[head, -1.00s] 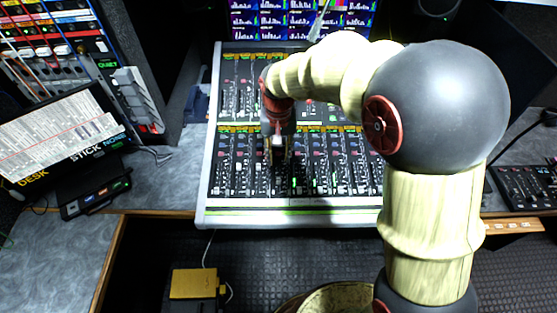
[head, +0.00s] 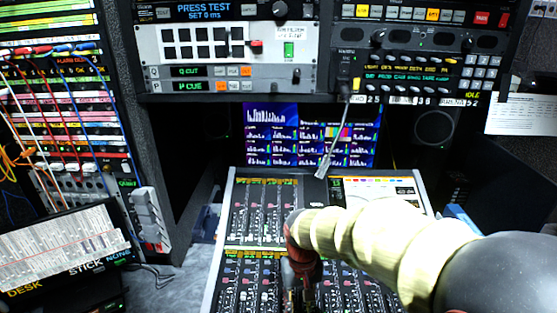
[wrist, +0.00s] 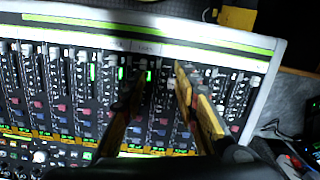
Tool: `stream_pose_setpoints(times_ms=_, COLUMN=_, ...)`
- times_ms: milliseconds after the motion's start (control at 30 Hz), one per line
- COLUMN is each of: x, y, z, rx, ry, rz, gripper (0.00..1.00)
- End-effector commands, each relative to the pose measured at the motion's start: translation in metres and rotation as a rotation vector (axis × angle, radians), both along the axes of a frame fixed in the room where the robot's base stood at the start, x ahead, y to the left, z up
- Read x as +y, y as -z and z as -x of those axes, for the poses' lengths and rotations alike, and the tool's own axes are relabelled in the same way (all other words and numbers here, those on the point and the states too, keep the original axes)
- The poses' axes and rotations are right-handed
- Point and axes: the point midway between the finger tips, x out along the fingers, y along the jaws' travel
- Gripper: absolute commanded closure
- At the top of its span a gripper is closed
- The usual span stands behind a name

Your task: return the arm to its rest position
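My arm (head: 385,240) reaches in from the right in the head view and bends down over the mixing console (head: 232,215). My gripper (head: 299,290) hangs low over the console's faders, its lower end close to the picture's bottom edge. In the wrist view my gripper (wrist: 163,76) shows two fingers apart with nothing between them. The console's channel strips lie below the fingers. I cannot tell whether the fingertips touch the faders.
A small screen (head: 290,135) stands behind the console, with a gooseneck lamp (head: 333,150) in front of it. Rack units (head: 230,45) hang above. A patch bay (head: 65,110) and a tilted label sheet (head: 65,250) are at left. A paper sheet (head: 522,115) hangs at right.

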Motion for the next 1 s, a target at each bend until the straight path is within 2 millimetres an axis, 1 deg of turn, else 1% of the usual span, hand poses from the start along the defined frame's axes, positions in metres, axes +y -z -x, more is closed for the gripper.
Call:
stream_pose_setpoints(times_ms=33, x=-0.008, y=-0.010, z=0.010, rx=-0.015, ry=-0.005, rz=-0.005, gripper=0.70)
stream_pose_setpoints(times_ms=167, x=-0.029, y=-0.034, z=0.036, rx=-0.058, ry=-0.018, rz=-0.017, gripper=0.70)
stream_pose_setpoints(times_ms=300, x=-0.054, y=-0.062, z=0.068, rx=-0.126, ry=-0.018, rz=-0.029, gripper=0.70)
stream_pose_setpoints(times_ms=400, x=-0.071, y=-0.079, z=0.090, rx=-0.181, ry=-0.009, rz=-0.036, gripper=0.70)
stream_pose_setpoints(times_ms=600, x=-0.100, y=-0.106, z=0.132, rx=-0.301, ry=0.038, rz=-0.045, gripper=0.70)
stream_pose_setpoints(times_ms=700, x=-0.111, y=-0.119, z=0.148, rx=-0.366, ry=0.072, rz=-0.047, gripper=0.70)
stream_pose_setpoints(times_ms=800, x=-0.120, y=-0.132, z=0.158, rx=-0.429, ry=0.102, rz=-0.048, gripper=0.70)
stream_pose_setpoints(times_ms=900, x=-0.127, y=-0.145, z=0.163, rx=-0.482, ry=0.124, rz=-0.047, gripper=0.70)
stream_pose_setpoints(times_ms=1000, x=-0.131, y=-0.154, z=0.165, rx=-0.512, ry=0.139, rz=-0.047, gripper=0.70)
